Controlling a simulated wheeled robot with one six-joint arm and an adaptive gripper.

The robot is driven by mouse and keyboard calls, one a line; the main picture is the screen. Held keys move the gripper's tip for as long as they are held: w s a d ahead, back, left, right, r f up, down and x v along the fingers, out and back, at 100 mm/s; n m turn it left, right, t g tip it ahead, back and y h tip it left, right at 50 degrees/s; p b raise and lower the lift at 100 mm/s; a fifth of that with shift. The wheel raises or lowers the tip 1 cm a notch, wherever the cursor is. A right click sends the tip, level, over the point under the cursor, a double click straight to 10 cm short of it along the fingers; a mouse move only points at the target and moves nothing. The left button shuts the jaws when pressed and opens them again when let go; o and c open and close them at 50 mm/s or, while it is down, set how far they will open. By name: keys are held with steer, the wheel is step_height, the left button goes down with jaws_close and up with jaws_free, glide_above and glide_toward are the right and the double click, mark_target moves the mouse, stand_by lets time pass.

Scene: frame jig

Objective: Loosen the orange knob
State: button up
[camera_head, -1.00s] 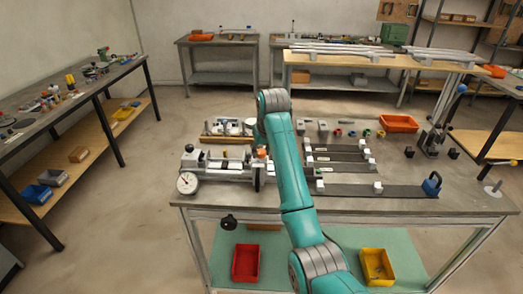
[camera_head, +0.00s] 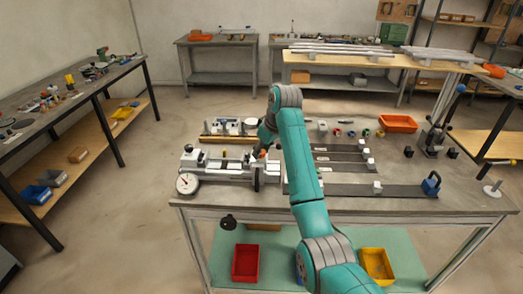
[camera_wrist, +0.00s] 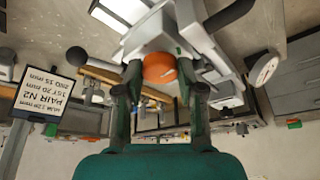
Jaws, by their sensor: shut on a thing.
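The orange knob (camera_wrist: 159,67) shows in the wrist view between the two fingers of my gripper (camera_wrist: 160,85), which is shut on it. In the head view a small part of the orange knob (camera_head: 262,154) shows at the right part of the grey frame jig (camera_head: 222,168), near the end of my teal arm. In the head view the arm hides most of my gripper. In the wrist view the knob sits against a pale block of the jig (camera_wrist: 152,35).
A dial gauge (camera_head: 187,183) stands at the jig's left end. Long dark rails with white blocks lie to the right, near a blue padlock-shaped piece (camera_head: 431,184). An orange bin (camera_head: 398,123) is at the back right. A label card (camera_wrist: 42,93) shows in the wrist view.

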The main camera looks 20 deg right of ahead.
steer(key=n, duration=0.2)
steer(key=n+g+y, duration=0.1)
steer(key=n, duration=0.1)
steer(key=shift+w+d+n, duration=0.15)
steer(key=shift+d+n, duration=0.05)
steer(key=shift+n, duration=0.1)
steer(key=n+g, duration=0.1)
steer(key=n, duration=0.2)
steer(key=shift+w+n+g+y, duration=0.1)
steer(key=shift+n+g+y, duration=0.3)
steer(key=n, duration=0.2)
steer(key=n+g, duration=0.1)
steer(key=n, duration=0.1)
steer(key=shift+w+g, duration=0.15)
steer(key=shift+g, duration=0.15)
steer(key=shift+n+g, duration=0.6)
steer(key=shift+n, duration=1)
steer(key=shift+f+n, duration=0.1)
steer(key=shift+n, duration=0.2)
steer(key=o, duration=1.1)
steer(key=shift+w, duration=0.1)
steer(key=shift+o, duration=0.2)
step_height(320, 180, up, 10)
